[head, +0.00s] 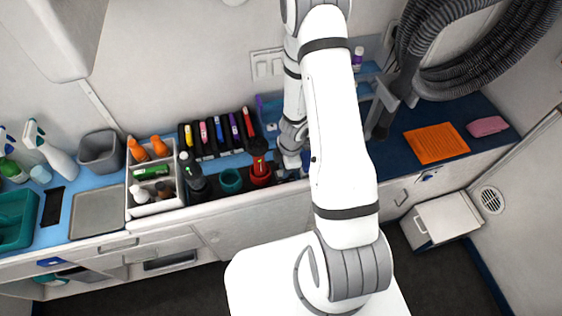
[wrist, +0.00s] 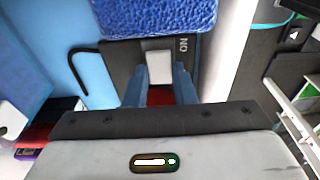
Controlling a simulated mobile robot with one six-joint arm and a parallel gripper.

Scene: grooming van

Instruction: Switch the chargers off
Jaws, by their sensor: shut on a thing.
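My gripper (wrist: 164,80) reaches a dark switch plate (wrist: 122,62) in the wrist view. Its two blue-grey fingers stand either side of a small switch, with a pale block (wrist: 158,57) and a red patch (wrist: 160,97) showing between them. The word ON is printed upside down beside the pale block. The fingers are shut on the switch. In the head view, a row of coloured clippers stands in black chargers (head: 208,153) on the blue counter. My arm hides the fingers and switch there.
A blue fuzzy thing (wrist: 155,14) lies just beyond the switch plate, and a black cable (wrist: 75,68) curves to its left. A red-and-black bottle (head: 259,165) and a teal cup (head: 231,181) stand near my wrist.

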